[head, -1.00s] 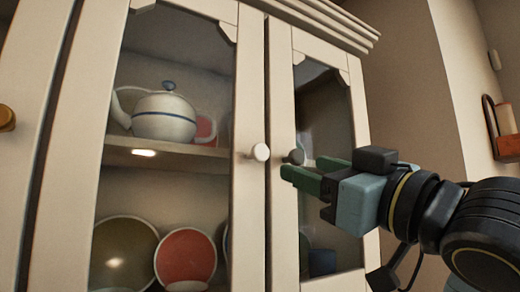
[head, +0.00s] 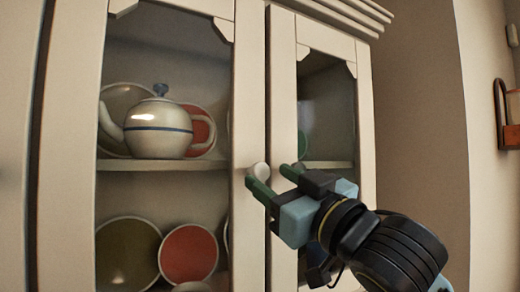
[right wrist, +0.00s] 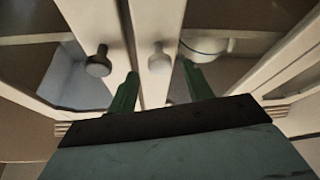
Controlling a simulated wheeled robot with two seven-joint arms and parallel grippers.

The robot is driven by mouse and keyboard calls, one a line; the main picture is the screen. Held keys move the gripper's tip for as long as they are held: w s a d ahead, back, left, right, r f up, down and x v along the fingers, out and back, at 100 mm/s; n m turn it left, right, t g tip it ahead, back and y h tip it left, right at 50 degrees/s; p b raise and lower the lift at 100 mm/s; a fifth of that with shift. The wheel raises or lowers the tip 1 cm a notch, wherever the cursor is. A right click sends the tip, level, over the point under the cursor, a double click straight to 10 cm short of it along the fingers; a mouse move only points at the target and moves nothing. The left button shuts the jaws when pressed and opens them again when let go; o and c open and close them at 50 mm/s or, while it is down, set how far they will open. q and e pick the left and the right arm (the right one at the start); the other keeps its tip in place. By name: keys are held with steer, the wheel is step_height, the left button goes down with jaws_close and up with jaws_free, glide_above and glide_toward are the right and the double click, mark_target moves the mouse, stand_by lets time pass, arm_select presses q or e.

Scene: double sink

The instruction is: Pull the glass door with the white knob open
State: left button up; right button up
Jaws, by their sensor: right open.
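The glass door (head: 241,120) with the white knob (head: 260,170) is the left one of a cream cabinet's pair and is closed. My right gripper (head: 267,176) is open in front of this knob, its green fingertips below and to the right of it in the head view. In the right wrist view, the white knob (right wrist: 159,60) appears between the two open fingers (right wrist: 158,78), beyond their tips; I cannot tell whether they touch it. My left gripper is not in view.
The neighbouring glass door (head: 284,100) is closed; its dark grey knob (right wrist: 99,62) is close beside the white one.

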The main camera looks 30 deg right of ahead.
mark_target(263, 173)
steer(key=p+x, duration=0.1)
steer(key=p, duration=0.1)
steer(key=shift+w+r+p, duration=0.25)
steer(key=shift+p, duration=0.1)
steer(key=shift+w, duration=0.3)
steer(key=shift+x, duration=1.1)
steer(key=shift+f, duration=0.1)
jaws_close()
